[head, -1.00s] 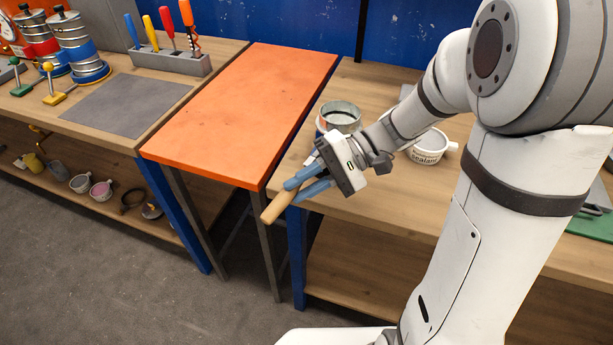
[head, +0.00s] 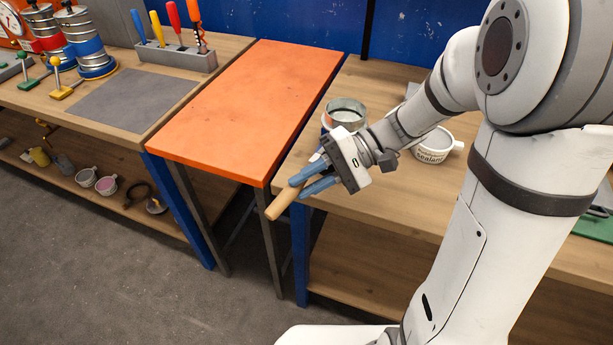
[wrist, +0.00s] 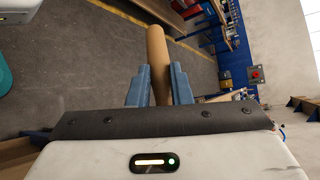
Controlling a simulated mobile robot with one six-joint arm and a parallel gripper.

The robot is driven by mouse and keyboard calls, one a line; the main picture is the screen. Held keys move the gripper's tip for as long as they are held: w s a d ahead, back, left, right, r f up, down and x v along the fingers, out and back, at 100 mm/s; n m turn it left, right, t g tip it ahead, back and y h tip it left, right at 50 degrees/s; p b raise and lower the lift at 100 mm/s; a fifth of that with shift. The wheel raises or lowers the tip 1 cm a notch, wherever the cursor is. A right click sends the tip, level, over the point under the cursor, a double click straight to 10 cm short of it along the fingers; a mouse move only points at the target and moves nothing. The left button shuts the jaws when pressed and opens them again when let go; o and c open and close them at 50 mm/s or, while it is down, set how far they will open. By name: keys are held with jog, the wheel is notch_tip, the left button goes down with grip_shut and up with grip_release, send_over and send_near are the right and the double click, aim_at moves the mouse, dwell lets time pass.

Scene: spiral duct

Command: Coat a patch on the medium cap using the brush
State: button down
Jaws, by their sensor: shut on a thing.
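My gripper (head: 302,186) is shut on the wooden handle of the brush (head: 280,206), which sticks out past the blue fingers over the front left corner of the right workbench. The wrist view also shows the handle (wrist: 157,55) between the two fingers (wrist: 155,85). The bristle end is hidden. A grey metal ring-shaped part (head: 345,111) stands on the right bench behind the gripper; I cannot tell whether it is the medium cap. A white tub labelled sealant (head: 433,146) stands to its right, partly behind the arm.
An orange table (head: 235,110) with a clear top stands left of the right bench. The left bench holds a bare grey mat (head: 133,101), a tool rack (head: 177,57) and stacked metal cans (head: 88,42). Small tubs (head: 107,185) stand on its lower shelf. The floor in front is clear.

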aim_at(323, 152)
jog(key=shift+w+d+p, duration=0.1)
jog(key=shift+w+d, duration=0.3)
jog(key=shift+w, duration=0.75)
jog(key=shift+w+d+p, duration=0.1)
jog(key=shift+w+d, duration=0.35)
jog(key=shift+w, duration=0.65)
jog(key=shift+w+d+p, duration=0.1)
jog(key=shift+w+d, duration=0.3)
jog(key=shift+w, duration=0.75)
jog(key=shift+w+d, duration=0.25)
jog(key=shift+w, duration=0.6)
jog(key=shift+s+f+b, duration=0.15)
jog(key=shift+f+b, duration=0.5)
jog(key=shift+f, duration=0.3)
jog(key=shift+s+f+b, duration=0.1)
jog(key=shift+f+b, duration=0.55)
jog(key=shift+f, duration=0.3)
jog(key=shift+s+f, duration=0.2)
jog(key=shift+w+r+p, duration=0.15)
jog(key=shift+r+p, duration=0.55)
jog(key=shift+r, duration=0.15)
jog(key=shift+a+r+p, duration=0.1)
jog(key=shift+r+p, duration=0.65)
jog(key=shift+r, duration=0.5)
